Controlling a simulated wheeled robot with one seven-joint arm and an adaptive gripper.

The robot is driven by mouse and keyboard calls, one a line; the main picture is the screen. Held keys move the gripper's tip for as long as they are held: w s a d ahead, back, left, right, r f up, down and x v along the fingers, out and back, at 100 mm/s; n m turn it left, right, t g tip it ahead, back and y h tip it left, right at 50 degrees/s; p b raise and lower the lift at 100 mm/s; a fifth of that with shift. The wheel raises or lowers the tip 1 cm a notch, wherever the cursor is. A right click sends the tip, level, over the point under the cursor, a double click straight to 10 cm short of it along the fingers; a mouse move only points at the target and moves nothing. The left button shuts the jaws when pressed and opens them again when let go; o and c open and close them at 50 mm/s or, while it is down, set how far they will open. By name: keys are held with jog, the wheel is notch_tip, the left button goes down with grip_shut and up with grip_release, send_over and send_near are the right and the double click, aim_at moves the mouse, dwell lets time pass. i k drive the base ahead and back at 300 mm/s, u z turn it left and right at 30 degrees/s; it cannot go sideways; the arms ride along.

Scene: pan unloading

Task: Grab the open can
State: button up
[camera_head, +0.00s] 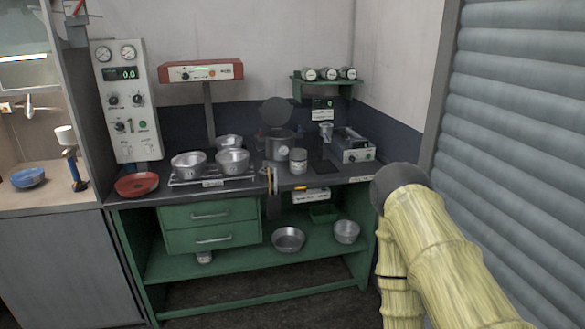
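A small grey can (298,161) with a pale label stands upright on the dark counter (330,178), just right of a large dark pot (278,147). The can's top looks pale; at this size I cannot tell whether it is open. Another small can (204,257) sits under the green drawers, partly hidden. My yellow arm comes in from the lower right and bends near the counter's right end. My gripper is not in view.
Several metal pans (188,164) stand on a rack left of the pot. A red plate (137,185) lies at the left end. A grey device (352,146) stands at the right. Long dark things hang at the counter's front edge.

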aim_at(298, 156)
jog(key=u, duration=0.6)
jog(key=i, duration=0.75)
jog(key=u, duration=0.4)
jog(key=i, duration=0.9)
jog(key=z, duration=0.35)
